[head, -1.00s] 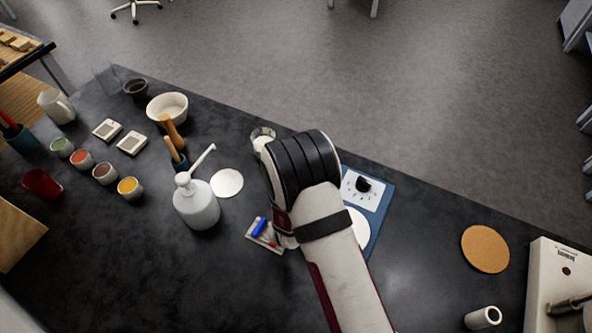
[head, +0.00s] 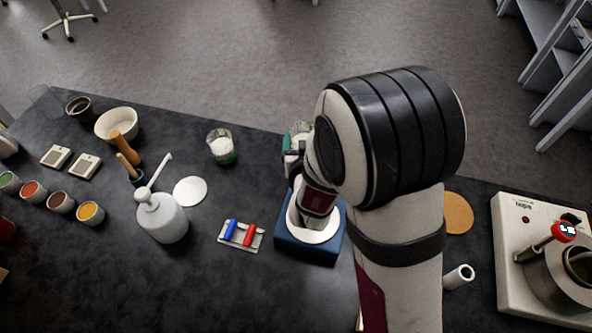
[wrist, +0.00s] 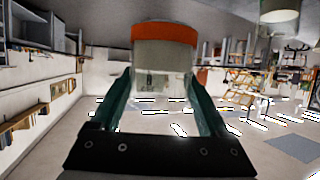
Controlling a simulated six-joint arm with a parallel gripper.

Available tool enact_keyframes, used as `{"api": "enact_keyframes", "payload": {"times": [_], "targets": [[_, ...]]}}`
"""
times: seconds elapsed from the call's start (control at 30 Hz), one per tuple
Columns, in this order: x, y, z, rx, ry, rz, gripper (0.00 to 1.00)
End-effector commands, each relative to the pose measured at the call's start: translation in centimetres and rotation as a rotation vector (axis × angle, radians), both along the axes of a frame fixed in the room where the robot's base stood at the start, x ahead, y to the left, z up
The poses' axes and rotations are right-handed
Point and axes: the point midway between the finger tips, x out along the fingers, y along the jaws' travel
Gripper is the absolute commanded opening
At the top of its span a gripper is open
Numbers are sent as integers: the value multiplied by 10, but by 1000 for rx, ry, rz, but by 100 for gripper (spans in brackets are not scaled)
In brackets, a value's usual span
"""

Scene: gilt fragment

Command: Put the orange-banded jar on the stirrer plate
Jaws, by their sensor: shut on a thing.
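The orange-banded jar (wrist: 165,45) is clear in the wrist view, between the teal fingers of my gripper (wrist: 165,90). The fingers are shut on it. In the head view my gripper (head: 297,138) is by the far edge of the stirrer plate, and my arm hides most of what it holds. The stirrer plate (head: 295,246) is a blue box with a white round top (head: 322,235). My wrist covers part of the top and its far end. I cannot tell the jar's height above it.
A green-banded jar (head: 222,148) stands left of my gripper. A cork mat (head: 458,212) and a white machine (head: 512,225) are to the right.

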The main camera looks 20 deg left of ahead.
Motion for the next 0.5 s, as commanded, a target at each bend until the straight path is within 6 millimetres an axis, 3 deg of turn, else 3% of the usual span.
{"api": "enact_keyframes", "payload": {"times": [0.2, 0.4, 0.5], "targets": [[-37, -13, 28, 2, -1, -324, 8], [-94, -40, 30, -4, -2, -585, 8], [-112, -49, 29, -3, -2, -657, 8]]}}
